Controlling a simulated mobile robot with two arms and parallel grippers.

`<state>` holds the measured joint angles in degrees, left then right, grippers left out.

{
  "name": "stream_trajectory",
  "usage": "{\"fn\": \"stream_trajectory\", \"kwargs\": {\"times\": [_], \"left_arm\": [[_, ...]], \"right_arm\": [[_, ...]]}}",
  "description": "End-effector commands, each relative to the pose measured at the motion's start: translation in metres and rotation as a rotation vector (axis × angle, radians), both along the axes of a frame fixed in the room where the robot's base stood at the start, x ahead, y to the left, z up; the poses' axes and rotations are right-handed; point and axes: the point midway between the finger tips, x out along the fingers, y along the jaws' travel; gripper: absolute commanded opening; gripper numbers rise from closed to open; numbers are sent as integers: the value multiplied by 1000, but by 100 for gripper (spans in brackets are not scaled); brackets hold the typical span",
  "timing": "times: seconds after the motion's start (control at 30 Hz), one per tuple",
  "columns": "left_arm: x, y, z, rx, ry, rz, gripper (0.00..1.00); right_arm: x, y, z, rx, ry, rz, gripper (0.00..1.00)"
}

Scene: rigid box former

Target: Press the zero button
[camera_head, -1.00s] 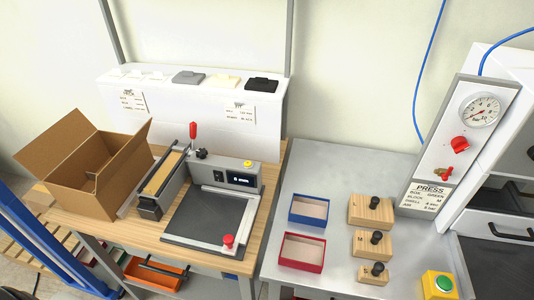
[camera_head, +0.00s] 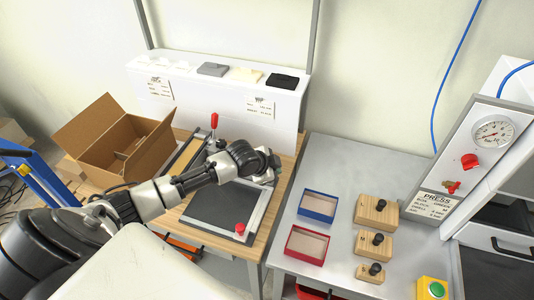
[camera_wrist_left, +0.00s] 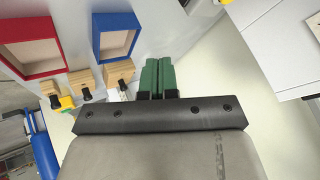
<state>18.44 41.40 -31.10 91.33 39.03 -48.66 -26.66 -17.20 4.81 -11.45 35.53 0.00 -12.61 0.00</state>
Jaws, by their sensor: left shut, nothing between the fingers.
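The bench device has a dark plate (camera_head: 218,205) in a pale frame, with a red knob (camera_head: 240,228) at its front right corner. Its rear display housing, which carried a yellow button in the earlier head view, is now hidden behind my left wrist. I cannot tell which button is marked zero. My left gripper (camera_head: 268,166) is over that rear right corner; I cannot tell whether it touches anything. In the left wrist view its green fingers (camera_wrist_left: 157,77) are together and empty. My right gripper is not in view.
An open carton (camera_head: 112,143) stands left of the device. On the grey table are a blue box (camera_head: 318,205), a red box (camera_head: 306,244), wooden blocks with black knobs (camera_head: 376,212) and a green button on a yellow housing (camera_head: 432,289). A press panel (camera_head: 480,150) stands right.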

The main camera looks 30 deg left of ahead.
Motion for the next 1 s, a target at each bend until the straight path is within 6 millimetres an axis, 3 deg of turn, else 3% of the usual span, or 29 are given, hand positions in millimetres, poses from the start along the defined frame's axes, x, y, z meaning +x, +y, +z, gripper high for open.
{"fn": "stream_trajectory", "kwargs": {"times": [0.03,0.2,0.4,0.8,1.0], "left_arm": [[15,17,20,23,-30,-6,0],[42,54,59,63,-92,-14,0],[55,76,83,83,-129,-12,0],[57,79,85,85,-135,-12,0],[57,79,77,85,-134,-12,0]], "right_arm": [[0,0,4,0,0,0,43],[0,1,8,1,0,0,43],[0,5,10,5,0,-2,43],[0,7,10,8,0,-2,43],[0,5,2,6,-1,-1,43]]}}
